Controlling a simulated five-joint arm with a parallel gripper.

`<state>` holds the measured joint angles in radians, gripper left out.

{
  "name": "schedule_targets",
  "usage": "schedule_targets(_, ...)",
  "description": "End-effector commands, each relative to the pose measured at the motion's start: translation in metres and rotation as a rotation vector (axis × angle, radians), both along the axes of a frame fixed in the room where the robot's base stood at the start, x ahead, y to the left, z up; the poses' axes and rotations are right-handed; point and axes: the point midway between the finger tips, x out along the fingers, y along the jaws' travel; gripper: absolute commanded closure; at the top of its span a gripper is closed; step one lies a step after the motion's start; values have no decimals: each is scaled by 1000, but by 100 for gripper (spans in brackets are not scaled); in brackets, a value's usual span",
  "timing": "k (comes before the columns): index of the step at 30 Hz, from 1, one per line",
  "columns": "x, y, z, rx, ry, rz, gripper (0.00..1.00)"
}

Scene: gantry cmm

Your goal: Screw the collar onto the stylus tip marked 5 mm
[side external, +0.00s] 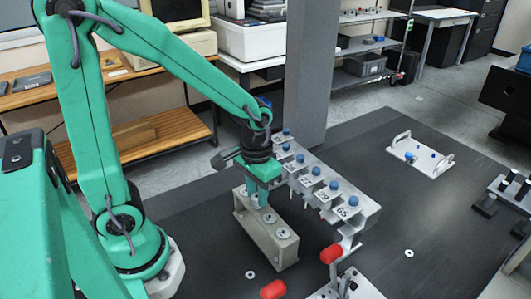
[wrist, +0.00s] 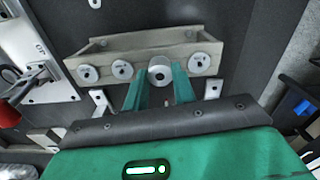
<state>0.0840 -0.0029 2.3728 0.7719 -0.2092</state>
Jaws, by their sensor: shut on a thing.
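My gripper (side external: 264,194) points down over a long beige rack (side external: 268,245) on the dark table. In the wrist view the green fingers (wrist: 160,78) are shut on a round silver collar (wrist: 160,70) with a hole in its middle. The collar is at the rack, in line with its row of silver round pieces; I cannot tell whether it touches the one below. Pieces to its left (wrist: 122,69) and right (wrist: 200,62) stand free in the rack. Their marks are too small to read, so I cannot tell which is 5 mm.
A grey stand with numbered plates and blue-topped pins (side external: 336,186) stands close to the right of my gripper. A grey column (side external: 309,75) rises behind it. Red-ended parts (side external: 331,253) are at the front. A white tray (side external: 420,160) lies at the right.

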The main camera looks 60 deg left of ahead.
Motion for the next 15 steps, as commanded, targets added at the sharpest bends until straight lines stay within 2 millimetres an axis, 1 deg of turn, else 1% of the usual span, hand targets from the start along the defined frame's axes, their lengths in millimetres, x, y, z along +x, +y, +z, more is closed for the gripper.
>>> schedule_targets(15,0,0,-1,0,0,-368,87)
